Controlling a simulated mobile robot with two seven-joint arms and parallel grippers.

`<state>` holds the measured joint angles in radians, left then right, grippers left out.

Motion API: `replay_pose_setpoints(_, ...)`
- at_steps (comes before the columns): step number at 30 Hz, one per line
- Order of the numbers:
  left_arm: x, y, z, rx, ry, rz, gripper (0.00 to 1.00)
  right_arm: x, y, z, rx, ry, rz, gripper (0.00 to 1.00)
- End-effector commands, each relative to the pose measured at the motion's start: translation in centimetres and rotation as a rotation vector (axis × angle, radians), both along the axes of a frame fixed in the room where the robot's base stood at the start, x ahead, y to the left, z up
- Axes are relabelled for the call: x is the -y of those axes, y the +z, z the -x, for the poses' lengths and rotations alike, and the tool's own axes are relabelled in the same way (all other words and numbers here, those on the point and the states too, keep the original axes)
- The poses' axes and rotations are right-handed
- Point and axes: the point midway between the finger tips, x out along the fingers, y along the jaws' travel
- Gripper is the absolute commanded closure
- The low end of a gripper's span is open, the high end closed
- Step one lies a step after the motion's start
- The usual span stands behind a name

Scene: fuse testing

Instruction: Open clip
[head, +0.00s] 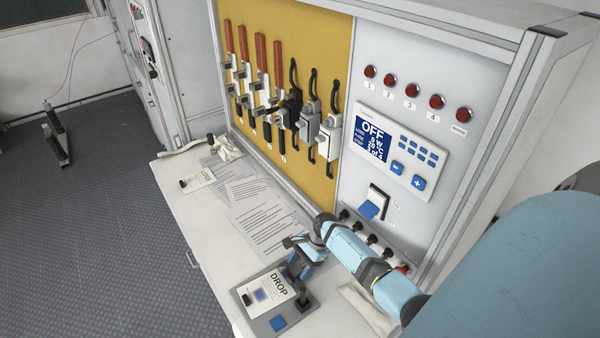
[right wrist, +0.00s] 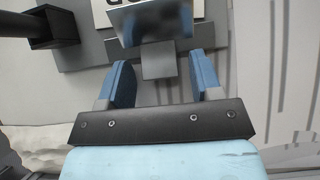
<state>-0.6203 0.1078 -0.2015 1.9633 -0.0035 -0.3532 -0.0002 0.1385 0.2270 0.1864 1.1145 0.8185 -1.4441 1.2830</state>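The drop board (head: 252,323) is a grey plate with a "DROP" sheet and a blue square, at the front of the white bench. My right gripper (head: 297,266) is over its right-hand edge, pointing down. In the right wrist view, the blue fingers of my right gripper (right wrist: 160,64) are apart. Between and just beyond them is a grey metal part with a shiny plate, which looks like the clip (right wrist: 155,24). No contact with it can be made out. In the head view, the gripper largely hides this part. My left gripper is not in view.
Printed sheets (head: 262,222) and a "LOSS" card (head: 197,180) lie on the bench. Behind stands a yellow panel (head: 325,184) with several fuse holders, beside a control panel (head: 395,152) reading OFF. A dark post (right wrist: 52,28) stands left of the fingers in the wrist view.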

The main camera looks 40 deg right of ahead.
Motion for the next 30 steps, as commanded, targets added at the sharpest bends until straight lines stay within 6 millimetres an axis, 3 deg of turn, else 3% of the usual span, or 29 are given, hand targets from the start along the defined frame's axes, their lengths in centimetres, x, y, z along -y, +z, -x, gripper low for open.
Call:
replay_pose_setpoints(9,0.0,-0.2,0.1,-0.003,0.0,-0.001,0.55,0.0,0.1,0.0,0.0,0.0,0.0,0.38)
replay_pose_setpoints(14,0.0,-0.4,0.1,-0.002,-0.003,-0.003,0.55,0.0,1.5,-0.1,0.003,0.001,0.0,0.38)
replay_pose_setpoints(30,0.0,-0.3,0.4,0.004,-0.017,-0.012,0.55,0.0,14.5,0.0,0.005,0.002,0.003,0.38)
